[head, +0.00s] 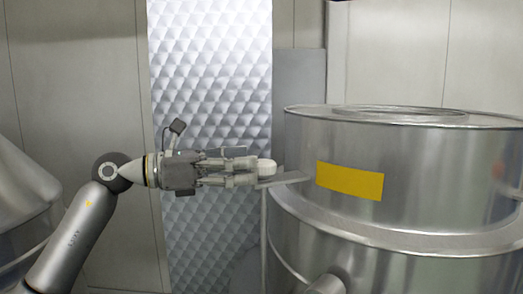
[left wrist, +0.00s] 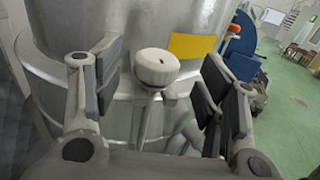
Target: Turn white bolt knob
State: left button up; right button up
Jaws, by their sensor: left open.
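The white bolt knob (head: 266,167) is a small round knob near the left side of the steel tank. My left gripper (head: 252,172) points at it from the left, with its fingertips close to the knob. In the left wrist view the knob (left wrist: 156,67) shows a ridged rim and sits on a short stem. It lies between the two open fingers of my left gripper (left wrist: 155,85), with gaps visible on both sides. The fingers partly hide the knob in the head view. My right gripper is not in view.
The large steel tank (head: 420,165) with a yellow label (head: 349,181) fills the right side. A quilted metal panel (head: 211,80) stands behind my left arm. A blue machine (left wrist: 243,45) and green floor (left wrist: 292,110) show at right in the wrist view.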

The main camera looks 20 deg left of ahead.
aim_at(261, 161)
pick_arm(q)
jog(key=p+x, duration=0.1)
jog(key=x, duration=0.2)
jog(key=shift+w+d+p, duration=0.2)
jog(key=shift+w+p, duration=0.15)
jog(key=shift+d, duration=0.35)
jog(key=shift+w, duration=0.15)
jog(key=shift+c, duration=0.9)
jog(key=c, duration=0.9)
jog(key=shift+o, duration=0.2)
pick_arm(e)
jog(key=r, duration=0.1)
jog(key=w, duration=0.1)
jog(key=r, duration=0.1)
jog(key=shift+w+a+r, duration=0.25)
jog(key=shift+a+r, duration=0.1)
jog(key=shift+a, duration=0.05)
